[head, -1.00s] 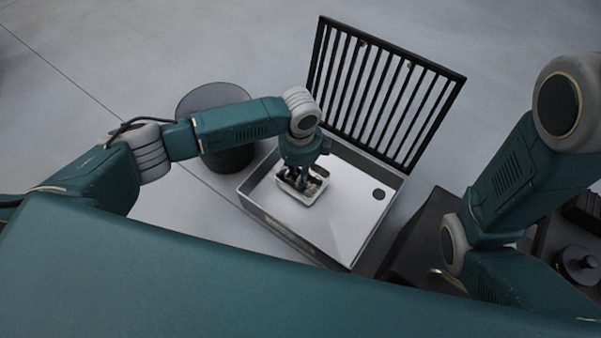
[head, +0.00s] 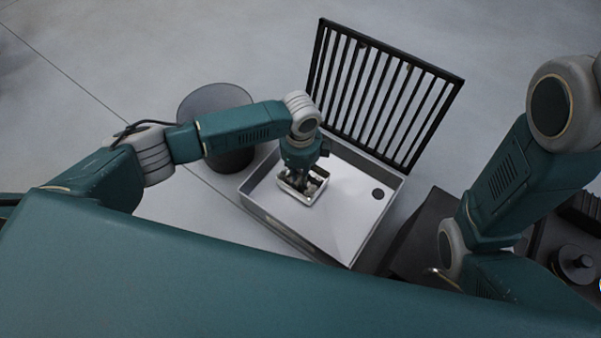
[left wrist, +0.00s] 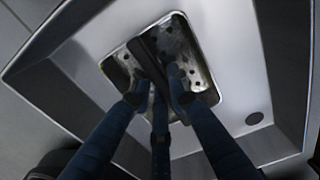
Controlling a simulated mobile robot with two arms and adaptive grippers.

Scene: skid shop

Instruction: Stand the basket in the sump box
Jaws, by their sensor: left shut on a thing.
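The sump box (head: 345,240) is a shallow, light grey open box with a dark round hole in its floor. The basket (head: 291,191) is a small metal tray with rounded corners, inside the box's left part in the head view. In the left wrist view the basket (left wrist: 204,75) shows a perforated floor and a dark bar across its middle. My left gripper (head: 307,182) points down over the basket; its fingers (left wrist: 158,95) are shut on it at the bar. I cannot tell whether the basket touches the box floor. My right gripper is not in view.
A dark slatted grate (head: 380,90) stands raised along the box's far edge. A dark round bin (head: 232,158) stands left of the box behind my left arm. A dark stand (head: 420,235) and a dark knobbed object (head: 575,265) are at right.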

